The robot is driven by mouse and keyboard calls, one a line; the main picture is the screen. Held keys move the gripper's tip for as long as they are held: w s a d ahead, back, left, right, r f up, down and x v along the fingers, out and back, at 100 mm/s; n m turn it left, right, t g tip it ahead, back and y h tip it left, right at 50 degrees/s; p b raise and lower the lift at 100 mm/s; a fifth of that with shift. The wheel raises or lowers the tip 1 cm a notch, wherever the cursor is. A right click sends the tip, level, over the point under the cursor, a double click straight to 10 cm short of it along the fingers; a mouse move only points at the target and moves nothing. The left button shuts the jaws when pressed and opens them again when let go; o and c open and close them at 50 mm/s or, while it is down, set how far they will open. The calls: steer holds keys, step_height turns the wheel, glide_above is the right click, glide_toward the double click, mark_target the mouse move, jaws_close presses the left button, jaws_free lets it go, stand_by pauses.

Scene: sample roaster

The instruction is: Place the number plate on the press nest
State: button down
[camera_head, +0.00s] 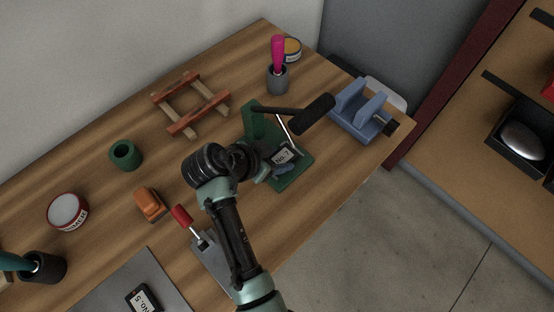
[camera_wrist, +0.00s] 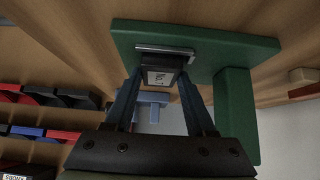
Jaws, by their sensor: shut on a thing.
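A black number plate with a white "No. 7" label (camera_head: 283,156) is held by my gripper over the green press base. In the wrist view the plate (camera_wrist: 161,76) sits between the two blue fingers of my gripper (camera_wrist: 161,88). The green press (camera_head: 298,174) has an upright post and a lever with a black handle (camera_head: 319,107). In the wrist view a grey strip (camera_wrist: 165,50) on the press base (camera_wrist: 220,44) lies close beside the plate. The nest is mostly hidden, and I cannot tell whether the plate touches it.
A blue vise-like fixture (camera_head: 357,110) stands right of the press, near the table edge. A pink-handled tool in a grey holder (camera_head: 277,80) and a wooden frame (camera_head: 190,103) stand behind. A "No. 5" plate (camera_head: 143,299) lies on a grey mat at the front left.

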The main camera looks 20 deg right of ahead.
steer(key=shift+r, duration=0.15)
steer(key=shift+c, duration=1.1)
jaws_free()
steer(key=shift+f, duration=0.2)
